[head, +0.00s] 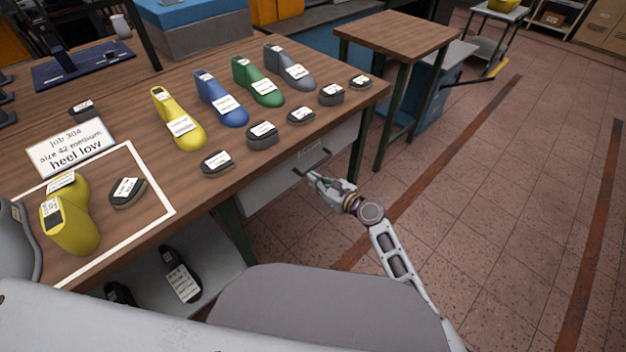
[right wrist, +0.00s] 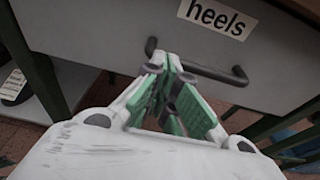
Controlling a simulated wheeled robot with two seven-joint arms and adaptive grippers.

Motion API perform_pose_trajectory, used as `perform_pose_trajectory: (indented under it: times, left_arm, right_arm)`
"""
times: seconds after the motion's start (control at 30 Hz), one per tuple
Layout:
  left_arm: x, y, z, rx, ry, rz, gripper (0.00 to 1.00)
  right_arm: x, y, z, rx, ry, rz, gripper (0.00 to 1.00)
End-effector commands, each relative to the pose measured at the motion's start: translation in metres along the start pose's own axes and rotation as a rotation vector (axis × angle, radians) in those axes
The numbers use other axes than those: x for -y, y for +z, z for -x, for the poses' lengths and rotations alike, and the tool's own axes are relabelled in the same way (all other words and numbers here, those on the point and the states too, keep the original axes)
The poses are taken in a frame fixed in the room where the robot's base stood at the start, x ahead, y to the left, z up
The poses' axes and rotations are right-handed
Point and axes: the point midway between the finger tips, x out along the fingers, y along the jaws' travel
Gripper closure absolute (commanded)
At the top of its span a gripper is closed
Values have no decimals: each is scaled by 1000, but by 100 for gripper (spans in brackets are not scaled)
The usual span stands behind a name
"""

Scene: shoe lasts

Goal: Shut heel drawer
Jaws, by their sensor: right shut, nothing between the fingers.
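The heel drawer (head: 275,183) is a light grey front under the table's right end, with a dark bar handle (head: 313,163). In the right wrist view the drawer front (right wrist: 120,30) carries a white "heels" label (right wrist: 215,17), and the handle (right wrist: 215,74) runs across below it. The drawer looks nearly flush under the tabletop; I cannot tell whether a small gap is left. My right gripper (head: 318,180) is shut and empty, its green-padded fingertips (right wrist: 170,68) at the handle's left part; contact is unclear. My left gripper is out of view.
The wooden table (head: 225,185) holds yellow, blue, green and grey lasts and several dark heel pieces. A framed area at left has a yellow last (head: 72,225) and a heel piece. A shelf below holds dark shoes. A small side table (head: 398,32) stands behind; the floor at right is free.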

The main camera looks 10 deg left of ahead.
Motion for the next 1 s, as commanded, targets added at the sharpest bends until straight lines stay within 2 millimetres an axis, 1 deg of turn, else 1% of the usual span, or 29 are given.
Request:
perform_pose_trajectory:
  times: [0.7,0.9,1.0]
  left_arm:
    - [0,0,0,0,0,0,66]
    - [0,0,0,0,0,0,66]
    - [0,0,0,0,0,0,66]
  right_arm:
    - [0,-3,82,-5,-1,0,100]
    - [0,-4,100,-5,-1,-1,100]
    - [0,-3,105,-4,-2,0,100]
